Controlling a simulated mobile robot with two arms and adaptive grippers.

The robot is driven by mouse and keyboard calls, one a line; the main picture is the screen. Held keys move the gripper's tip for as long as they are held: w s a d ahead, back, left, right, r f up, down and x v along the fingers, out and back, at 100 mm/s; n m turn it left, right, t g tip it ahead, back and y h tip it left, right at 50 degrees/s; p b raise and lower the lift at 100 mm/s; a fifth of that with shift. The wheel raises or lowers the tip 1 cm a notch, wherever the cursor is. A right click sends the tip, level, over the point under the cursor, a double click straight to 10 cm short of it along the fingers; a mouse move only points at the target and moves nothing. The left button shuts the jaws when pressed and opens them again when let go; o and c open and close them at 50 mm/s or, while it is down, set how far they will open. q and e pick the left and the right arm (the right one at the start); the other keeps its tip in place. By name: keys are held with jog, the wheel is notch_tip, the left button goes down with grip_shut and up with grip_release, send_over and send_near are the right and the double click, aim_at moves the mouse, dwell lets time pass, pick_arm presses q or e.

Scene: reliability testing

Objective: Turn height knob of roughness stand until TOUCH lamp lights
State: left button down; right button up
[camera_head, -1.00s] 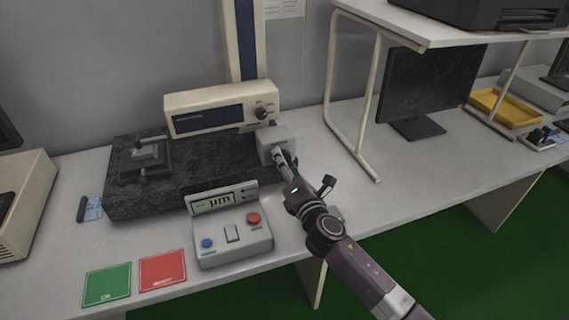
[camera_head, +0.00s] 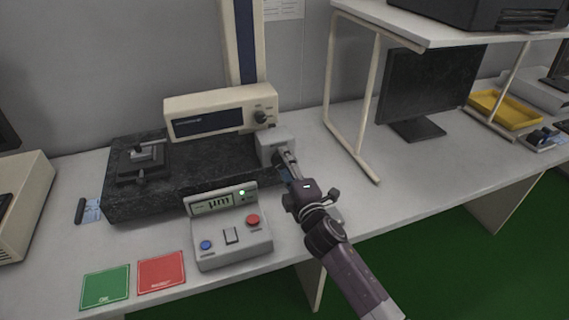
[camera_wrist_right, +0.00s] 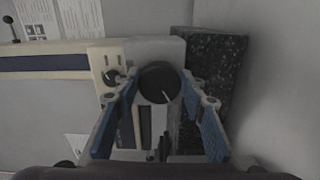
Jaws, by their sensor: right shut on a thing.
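The roughness stand has a dark granite base (camera_head: 200,168), a cream drive unit (camera_head: 180,104) and a grey block (camera_head: 272,140) at its right end. The black round height knob (camera_wrist_right: 158,80) is on this block and shows between my fingers in the right wrist view. My right gripper (camera_head: 284,160) is shut on the knob; in the head view it mostly hides it. A grey control box (camera_head: 232,246) stands in front, its display reading "µm". A small green lamp (camera_head: 242,193) beside the display is lit; its label is too small to read. My left gripper is not in view.
A green card (camera_head: 105,287) and a red card (camera_head: 161,271) lie left of the control box. A small fixture (camera_head: 143,163) sits on the granite. A shelf frame (camera_head: 328,95) and a monitor (camera_head: 430,88) stand to the right. The table between is clear.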

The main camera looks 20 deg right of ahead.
dwell(0.5)
jog(key=o, duration=1.2)
jog(key=shift+c, duration=0.2)
jog(key=shift+s, duration=0.15)
jog(key=s, duration=1.1)
jog(key=shift+s+d, duration=0.25)
jog(key=shift+s, duration=0.15)
